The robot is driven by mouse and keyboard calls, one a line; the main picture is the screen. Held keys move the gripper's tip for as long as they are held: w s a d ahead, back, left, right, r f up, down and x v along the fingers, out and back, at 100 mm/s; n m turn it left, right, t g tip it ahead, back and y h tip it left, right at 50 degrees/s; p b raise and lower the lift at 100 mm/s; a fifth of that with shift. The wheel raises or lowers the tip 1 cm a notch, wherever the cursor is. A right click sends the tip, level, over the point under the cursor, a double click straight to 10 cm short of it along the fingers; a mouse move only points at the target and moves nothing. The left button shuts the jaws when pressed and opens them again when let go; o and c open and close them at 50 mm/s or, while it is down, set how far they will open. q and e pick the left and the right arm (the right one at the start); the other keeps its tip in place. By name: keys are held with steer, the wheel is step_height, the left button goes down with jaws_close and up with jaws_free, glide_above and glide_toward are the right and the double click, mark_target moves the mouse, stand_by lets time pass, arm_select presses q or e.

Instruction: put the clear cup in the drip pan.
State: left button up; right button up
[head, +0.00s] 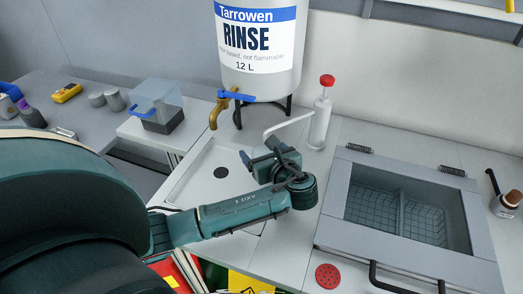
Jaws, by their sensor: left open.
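The drip pan (191,186) is a shallow pale tray with a small dark round spot, below the brass tap of the rinse tank. My left gripper (257,153) is open over the right part of the pan, its fingers toward the tank. I see nothing held between its fingers, though the wrist covers part of this area. I cannot make out a clear cup for certain; it may be hidden behind my arm or gripper. My right gripper is not in view.
The rinse tank (259,75) stands on dark legs with a brass tap (219,108). A white pump bottle (319,125) with a red top is right of it. A clear box (158,103) with a blue handle stands left. A lidded-frame basin (336,213) with wire baskets is at right.

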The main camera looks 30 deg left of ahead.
arm_select(q)
steer(key=v, duration=1.1)
steer(key=shift+d, duration=0.1)
